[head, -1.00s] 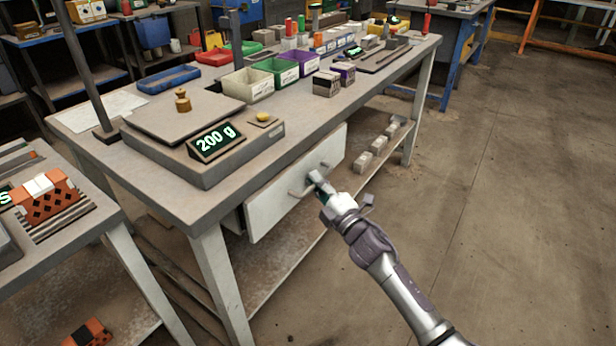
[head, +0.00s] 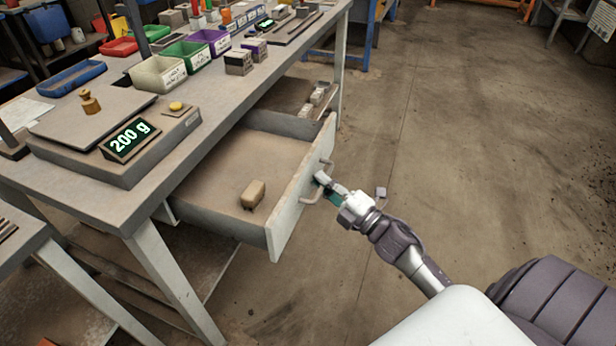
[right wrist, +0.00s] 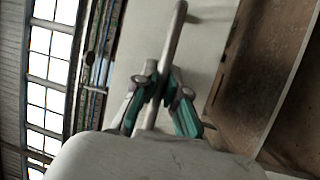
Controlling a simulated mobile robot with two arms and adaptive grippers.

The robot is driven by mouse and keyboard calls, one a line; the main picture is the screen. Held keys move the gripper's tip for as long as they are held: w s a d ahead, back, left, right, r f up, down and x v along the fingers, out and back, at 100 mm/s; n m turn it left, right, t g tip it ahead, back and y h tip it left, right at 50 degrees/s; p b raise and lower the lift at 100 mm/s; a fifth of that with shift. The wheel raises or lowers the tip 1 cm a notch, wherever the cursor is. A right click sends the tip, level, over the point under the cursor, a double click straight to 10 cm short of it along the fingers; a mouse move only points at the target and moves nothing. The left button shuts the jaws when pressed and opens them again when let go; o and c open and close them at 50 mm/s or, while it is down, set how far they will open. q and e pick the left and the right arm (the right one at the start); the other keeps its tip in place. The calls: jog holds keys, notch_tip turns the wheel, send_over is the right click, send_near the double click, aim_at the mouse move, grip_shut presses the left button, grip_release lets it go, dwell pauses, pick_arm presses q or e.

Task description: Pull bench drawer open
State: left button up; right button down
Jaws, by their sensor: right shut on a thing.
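The bench drawer (head: 230,165) is pulled well out from under the bench top, and its inside shows in the head view. A small tan block (head: 253,194) lies on its floor near the front. The pale drawer front (head: 291,205) carries a bar handle (head: 311,199). My right gripper (head: 322,180) is shut on the handle's middle. In the right wrist view the handle (right wrist: 173,38) runs between the teal-padded fingers (right wrist: 160,92), with the drawer front (right wrist: 213,45) behind it. My left gripper is not in view.
The bench top (head: 215,110) bears a scale reading 200 g (head: 128,139), a brass weight (head: 90,101), and white, green and purple bins (head: 158,73). A bench leg (head: 172,280) stands left of the drawer. The floor (head: 430,120) to the right is clear.

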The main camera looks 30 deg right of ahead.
jog(key=shift+s+d, duration=0.2)
jog(key=shift+s, duration=0.1)
jog(key=c, duration=1.5)
grip_release()
jog(key=v, duration=1.2)
